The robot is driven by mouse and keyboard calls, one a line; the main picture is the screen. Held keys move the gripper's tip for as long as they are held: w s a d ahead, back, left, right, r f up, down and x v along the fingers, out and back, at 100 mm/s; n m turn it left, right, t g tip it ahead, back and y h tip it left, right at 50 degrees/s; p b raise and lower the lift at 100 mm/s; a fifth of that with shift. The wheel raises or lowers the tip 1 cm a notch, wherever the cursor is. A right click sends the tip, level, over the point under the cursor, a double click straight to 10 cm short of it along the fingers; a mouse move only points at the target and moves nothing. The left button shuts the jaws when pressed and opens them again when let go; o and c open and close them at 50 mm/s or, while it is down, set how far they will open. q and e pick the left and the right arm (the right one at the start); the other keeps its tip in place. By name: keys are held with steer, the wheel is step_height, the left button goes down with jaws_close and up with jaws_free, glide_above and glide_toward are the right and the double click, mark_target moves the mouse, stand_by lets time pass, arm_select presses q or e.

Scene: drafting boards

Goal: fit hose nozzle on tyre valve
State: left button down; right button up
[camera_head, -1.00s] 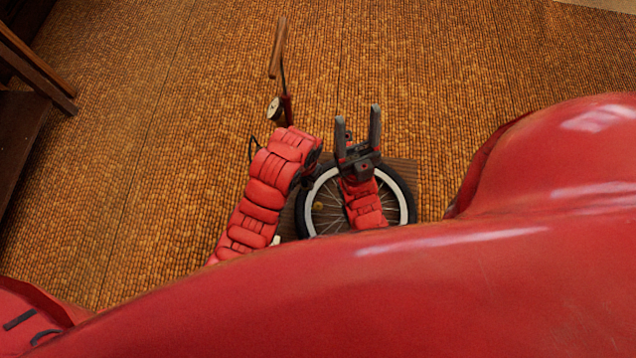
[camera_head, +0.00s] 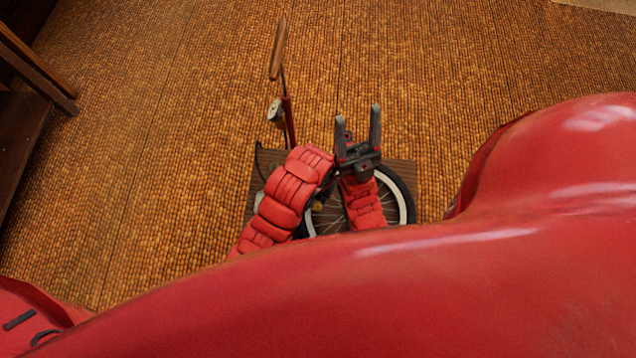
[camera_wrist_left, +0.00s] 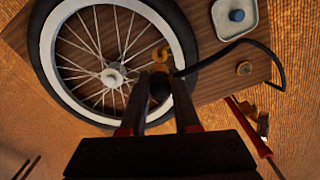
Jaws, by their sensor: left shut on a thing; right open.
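The spoked wheel with a white-walled tyre (camera_head: 402,197) lies flat on a wooden board, partly hidden by my arms; it also shows in the left wrist view (camera_wrist_left: 48,45). My left gripper (camera_wrist_left: 160,92) is shut on the dark hose nozzle (camera_wrist_left: 160,84) near the wheel's inner rim. A brass-coloured piece (camera_wrist_left: 161,54) shows just beyond the nozzle; I cannot tell whether it is the valve or whether they touch. The black hose (camera_wrist_left: 262,47) curves right from the nozzle. My right gripper (camera_head: 358,128) is open and empty above the wheel.
A pump with a wooden handle (camera_head: 278,50), gauge (camera_head: 275,110) and red body (camera_head: 289,122) stands behind the board. Dark furniture (camera_head: 30,100) stands left.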

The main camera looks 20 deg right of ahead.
arm_select(q)
steer(key=shift+f+b, duration=0.95)
steer(key=shift+f, duration=1.1)
steer(key=shift+f+b, duration=0.6)
steer(key=shift+f, duration=0.65)
steer(key=c, duration=0.6)
jaws_free()
steer(key=shift+o, duration=0.2)
steer(key=shift+r, duration=0.3)
step_height(320, 180, up, 3)
steer(key=shift+f, duration=0.1)
step_height(320, 180, up, 14)
steer(key=p, duration=1.3)
steer(key=shift+p, duration=0.4)
